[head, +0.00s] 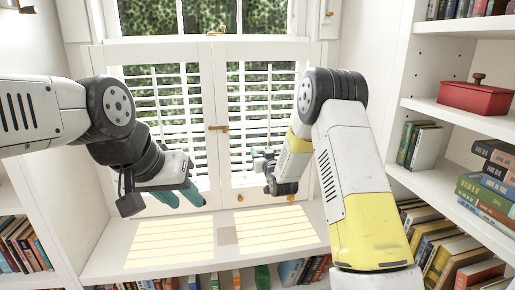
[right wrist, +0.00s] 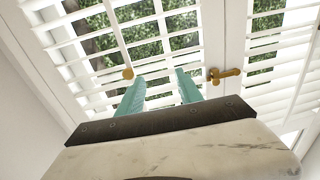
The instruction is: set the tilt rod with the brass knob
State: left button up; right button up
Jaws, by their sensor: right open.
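A white vertical tilt rod (right wrist: 115,35) runs down a shutter's louvres in the right wrist view, with a round brass knob (right wrist: 128,73) at its end. My right gripper (right wrist: 156,77) is open, its teal fingers apart. The knob shows just past the left fingertip, not between the fingers; I cannot tell whether they touch. In the head view, my right gripper (head: 264,154) is in front of the right shutter (head: 275,80), and the knob is not clear there. My left gripper (head: 182,199) is low before the left shutter, its teal fingers apart and empty.
A brass latch (right wrist: 222,74) sits on the frame between the shutters. The slats stand open, with greenery showing between them. A sunlit sill (head: 228,236) lies below. Bookshelves flank the window; a red box (head: 475,98) stands on the right one.

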aim_at(270, 143)
jog(key=shift+x, duration=2.6)
jog(key=shift+d, duration=0.3)
jog(key=shift+a, duration=0.25)
jog(key=c, duration=0.7)
grip_shut()
jog(key=shift+a, duration=0.1)
